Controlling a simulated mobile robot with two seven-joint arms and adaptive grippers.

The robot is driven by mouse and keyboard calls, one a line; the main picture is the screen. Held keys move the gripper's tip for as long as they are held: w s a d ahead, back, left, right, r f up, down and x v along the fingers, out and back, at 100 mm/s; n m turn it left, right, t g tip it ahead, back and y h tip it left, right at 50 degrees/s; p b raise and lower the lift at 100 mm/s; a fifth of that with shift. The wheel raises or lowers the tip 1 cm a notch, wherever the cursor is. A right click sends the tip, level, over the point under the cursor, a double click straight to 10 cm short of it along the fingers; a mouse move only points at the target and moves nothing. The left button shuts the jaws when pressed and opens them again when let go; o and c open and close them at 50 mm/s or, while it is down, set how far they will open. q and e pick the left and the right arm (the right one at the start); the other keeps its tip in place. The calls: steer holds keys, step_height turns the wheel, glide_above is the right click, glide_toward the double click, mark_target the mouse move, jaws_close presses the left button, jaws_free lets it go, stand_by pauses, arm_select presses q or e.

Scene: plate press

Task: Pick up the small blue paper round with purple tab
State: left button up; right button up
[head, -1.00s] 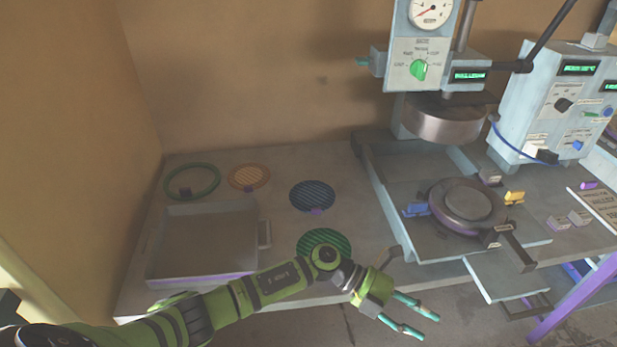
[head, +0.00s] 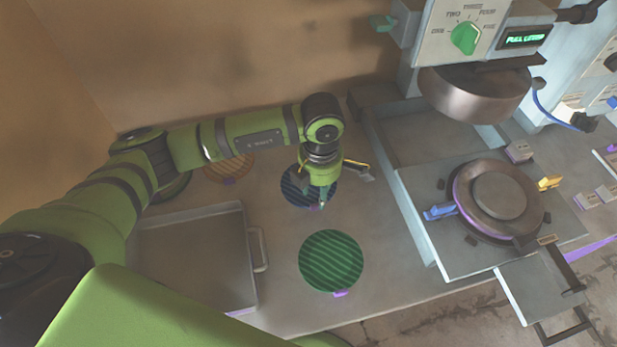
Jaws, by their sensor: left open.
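The small blue paper round (head: 293,190), dark and striped, lies flat on the table beyond the green round. Its purple tab (head: 312,208) shows at its near edge. My left gripper (head: 324,200) is open above the round and points down, its fingers near the tab. It hides the middle and part of the right side of the round. I cannot tell whether a fingertip touches the round. My right gripper is not in view.
A green striped round (head: 331,260) with a purple tab lies nearer. An orange round (head: 229,168) lies behind my arm. A grey tray (head: 195,262) with a handle stands left. The press (head: 475,95) and its round plate (head: 498,198) stand right.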

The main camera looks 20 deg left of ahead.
mark_target(316, 208)
arm_select(q)
steer(key=f, duration=0.1)
steer(key=f+p, duration=0.1)
steer(key=f, duration=0.1)
steer(key=shift+s+a+f, duration=0.2)
steer(key=shift+s+f, duration=0.05)
steer(key=shift+f, duration=0.4)
steer(key=shift+w+f, duration=0.1)
jaws_close()
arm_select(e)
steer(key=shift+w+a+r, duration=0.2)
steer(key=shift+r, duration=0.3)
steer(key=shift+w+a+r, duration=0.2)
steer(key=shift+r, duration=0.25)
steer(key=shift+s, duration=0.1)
